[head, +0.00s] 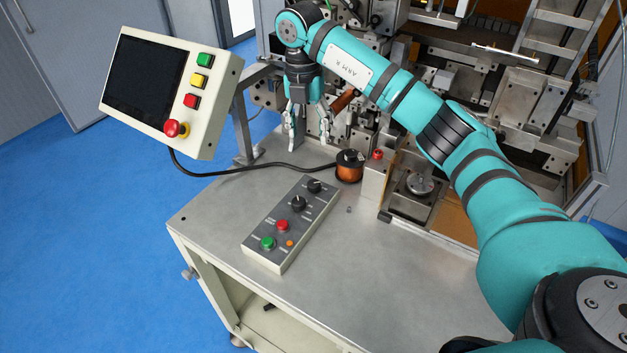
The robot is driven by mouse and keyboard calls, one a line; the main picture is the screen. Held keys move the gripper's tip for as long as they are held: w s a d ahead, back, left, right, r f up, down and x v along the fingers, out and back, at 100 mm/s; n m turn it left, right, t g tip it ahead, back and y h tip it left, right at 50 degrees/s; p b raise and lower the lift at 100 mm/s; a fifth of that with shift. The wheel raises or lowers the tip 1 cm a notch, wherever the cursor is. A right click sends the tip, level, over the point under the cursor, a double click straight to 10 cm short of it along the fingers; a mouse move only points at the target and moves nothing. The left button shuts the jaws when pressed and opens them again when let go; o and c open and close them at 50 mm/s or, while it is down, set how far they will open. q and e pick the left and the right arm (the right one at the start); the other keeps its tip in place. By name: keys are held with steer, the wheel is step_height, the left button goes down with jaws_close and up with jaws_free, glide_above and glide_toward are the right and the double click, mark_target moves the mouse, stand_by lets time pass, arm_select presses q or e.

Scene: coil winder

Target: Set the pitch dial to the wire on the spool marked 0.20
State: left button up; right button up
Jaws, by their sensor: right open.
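A grey control box (262,226) lies on the table with two black dials, an upper one (314,187) and a lower one (298,204). Their labels are too small to read, so I cannot tell which is the pitch dial. A copper-wire spool (348,172) with a dark top stands on the table behind the box. A copper-brown cylinder (345,100) shows tilted beside my right gripper; I cannot tell if it is a spool. No 0.20 mark is readable. My right gripper (308,143) points down, open and empty, above the table's back part, apart from the dials.
The box also carries a red button (282,225) and a green button (267,243). A black cable (230,172) crosses the table. A screen panel (165,95) stands at left. The winder machine (520,95) fills the back right. The table's front (340,285) is clear.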

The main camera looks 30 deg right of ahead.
steer(key=p, duration=0.2)
glide_toward(313, 183)
steer(key=f+p, duration=0.1)
steer(key=f, duration=0.3)
steer(key=f+p, duration=0.2)
steer(key=f, duration=0.2)
steer(key=shift+s, duration=0.2)
steer(key=shift+d+f, duration=0.1)
steer(key=shift+f, duration=0.25)
arm_select(q)
steer(key=shift+w+a+r, duration=0.1)
steer(key=shift+w+r, duration=0.15)
steer(key=shift+r, duration=1.05)
steer(key=shift+w+a+r, duration=0.1)
steer(key=shift+w+r, duration=0.1)
steer(key=shift+r, duration=1.1)
arm_select(e)
steer(key=shift+f, duration=0.3)
jaws_close()
arm_select(q)
steer(key=shift+d, duration=0.1)
steer(key=shift+f, duration=0.1)
